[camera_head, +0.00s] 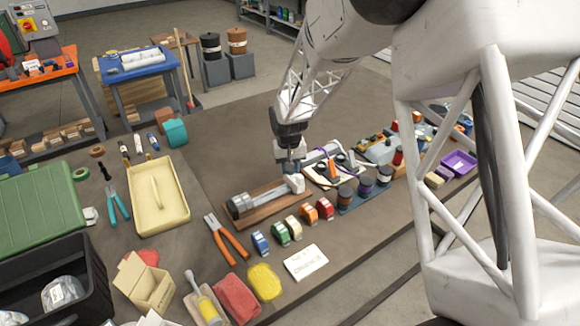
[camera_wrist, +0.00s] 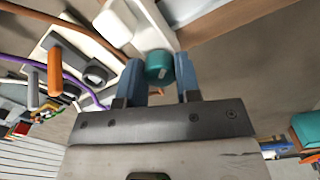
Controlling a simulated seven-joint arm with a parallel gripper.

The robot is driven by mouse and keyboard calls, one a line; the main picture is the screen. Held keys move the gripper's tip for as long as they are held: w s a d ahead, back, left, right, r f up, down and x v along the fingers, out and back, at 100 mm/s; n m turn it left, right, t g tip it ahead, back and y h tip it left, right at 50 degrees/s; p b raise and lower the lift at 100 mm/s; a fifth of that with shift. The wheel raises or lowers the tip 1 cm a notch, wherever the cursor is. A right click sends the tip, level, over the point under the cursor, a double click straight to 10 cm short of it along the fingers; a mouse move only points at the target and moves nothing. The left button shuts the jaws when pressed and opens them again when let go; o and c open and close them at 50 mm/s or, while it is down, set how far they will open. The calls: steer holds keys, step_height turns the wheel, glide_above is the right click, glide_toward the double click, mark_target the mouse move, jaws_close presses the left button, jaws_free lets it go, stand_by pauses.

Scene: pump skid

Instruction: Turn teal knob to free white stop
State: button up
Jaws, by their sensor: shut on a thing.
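In the wrist view the teal knob (camera_wrist: 158,66), with a pale mark on its face, sits between the two blue fingers of my gripper (camera_wrist: 159,80). My gripper is shut on the knob. White blocks (camera_wrist: 114,27) lie just beyond it; I cannot tell which one is the stop. In the head view my gripper (camera_head: 289,165) points down at the white end piece (camera_head: 296,184) of a grey cylinder device (camera_head: 262,196) on a brown wooden board (camera_head: 245,212). The knob is hidden there.
Boards with an orange-handled part (camera_head: 332,170) and dark spools (camera_head: 345,193) stand close on the right. Coloured tape rolls (camera_head: 293,228), orange pliers (camera_head: 226,240) and a white card (camera_head: 305,262) lie in front. Bare tabletop (camera_head: 225,150) shows behind the device.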

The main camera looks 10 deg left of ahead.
steer(key=n, duration=0.5)
steer(key=shift+n, duration=2.4)
steer(key=o, duration=0.6)
steer(key=shift+o, duration=0.2)
steer(key=shift+s+r, duration=0.15)
steer(key=shift+r, duration=3.75)
